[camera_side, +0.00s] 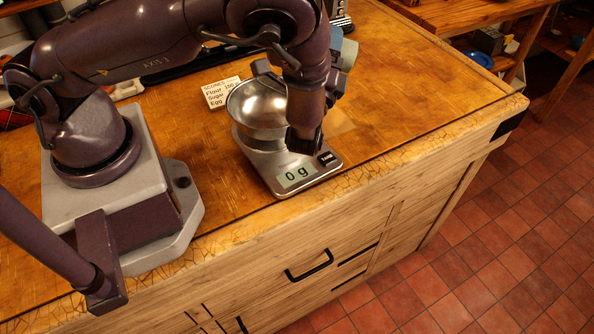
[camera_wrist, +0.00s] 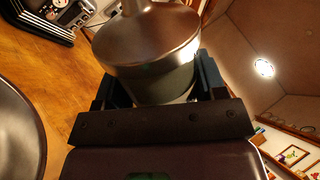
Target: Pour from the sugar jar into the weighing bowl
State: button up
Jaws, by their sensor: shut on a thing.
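The weighing bowl (camera_side: 255,103) is a shiny metal bowl on a scale (camera_side: 262,163) whose display reads 0 g. Its dark curved edge shows at the left of the wrist view (camera_wrist: 18,135). My gripper (camera_wrist: 157,78) is shut on the sugar jar (camera_wrist: 150,52), a rounded metallic vessel with a narrower top, between two dark fingers. I cannot make out sugar in it or flowing. The wrist view is strongly tilted. In the side view my arm hides the fingers; a blue-grey shape with a pale end (camera_side: 348,56) shows behind it, to the right of the bowl.
A written card (camera_side: 220,92) listing flour, sugar and egg lies behind the bowl. An appliance (camera_wrist: 62,12) stands farther back. The wooden counter (camera_side: 420,85) is clear to the right, and its front edge runs close to the scale.

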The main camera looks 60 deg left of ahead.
jog(key=shift+w+r+n+g+y, duration=0.1)
jog(key=shift+r+n+g+y, duration=0.3)
jog(key=shift+n, duration=0.5)
jog(key=shift+s+r+n+g+y, duration=0.1)
jog(key=shift+r+n+g+y, duration=0.25)
jog(key=shift+n, duration=0.55)
jog(key=shift+w+r+n+g+y, duration=0.1)
jog(key=shift+r+n+g+y, duration=0.3)
jog(key=shift+n, duration=0.5)
dwell(4.9)
jog(key=shift+f, duration=0.15)
